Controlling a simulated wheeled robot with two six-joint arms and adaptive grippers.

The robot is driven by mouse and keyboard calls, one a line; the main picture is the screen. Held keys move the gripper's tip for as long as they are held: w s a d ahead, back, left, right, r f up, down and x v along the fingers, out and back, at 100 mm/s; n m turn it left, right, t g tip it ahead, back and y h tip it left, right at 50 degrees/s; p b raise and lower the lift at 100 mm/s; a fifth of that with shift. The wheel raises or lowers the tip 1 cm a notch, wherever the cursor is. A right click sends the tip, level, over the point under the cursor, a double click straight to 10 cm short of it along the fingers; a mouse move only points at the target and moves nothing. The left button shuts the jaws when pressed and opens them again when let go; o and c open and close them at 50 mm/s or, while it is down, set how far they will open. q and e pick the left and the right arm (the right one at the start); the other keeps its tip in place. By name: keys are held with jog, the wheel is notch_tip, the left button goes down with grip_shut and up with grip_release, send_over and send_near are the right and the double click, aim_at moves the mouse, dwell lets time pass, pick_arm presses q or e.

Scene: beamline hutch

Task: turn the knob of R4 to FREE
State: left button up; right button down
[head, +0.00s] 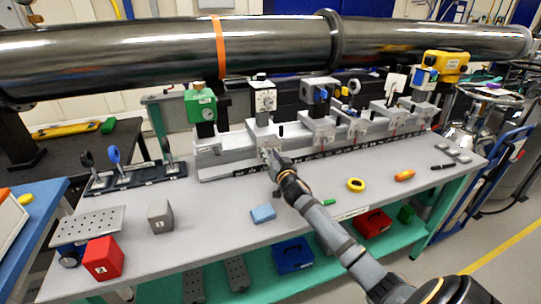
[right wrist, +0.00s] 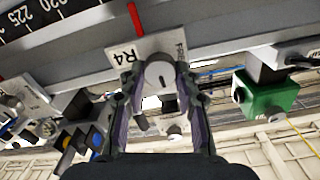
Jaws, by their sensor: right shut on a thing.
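The rider R4 shows in the right wrist view by its white plate (right wrist: 124,58) marked "R4". A round pale grey knob (right wrist: 157,72) with a short dark line sits on this plate. The line runs roughly up and down in that picture. My right gripper (right wrist: 160,80) is shut on the knob, one finger on each side. In the head view my right gripper (head: 268,156) reaches the front of the carriage (head: 258,130) under a white device. My left gripper is not in view.
A green device (head: 201,106) stands left of the carriage, and other carriages stand to its right along the rail. A large dark pipe (head: 120,55) crosses above. A blue block (head: 263,213) and a yellow ring (head: 356,185) lie on the grey bench (head: 215,215).

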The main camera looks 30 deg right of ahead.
jog(key=n+p, duration=0.1)
jog(key=n, duration=0.3)
jog(key=shift+a+r+n, duration=0.1)
jog(key=shift+n, duration=0.2)
jog(key=n+p, duration=0.1)
jog(key=n, duration=0.3)
jog(key=shift+a+f+n+p, duration=0.1)
jog(key=shift+n+p, duration=0.55)
jog(key=shift+n, duration=1.5)
jog(key=shift+a+f+n+p, duration=0.1)
jog(key=shift+n+p, duration=0.5)
jog(key=shift+n, duration=1.55)
jog(key=c, duration=2.1)
grip_release()
jog(key=shift+n, duration=0.3)
grip_shut()
jog(key=o, duration=1.1)
grip_release()
jog(key=shift+o, duration=0.2)
jog(key=shift+f, duration=0.1)
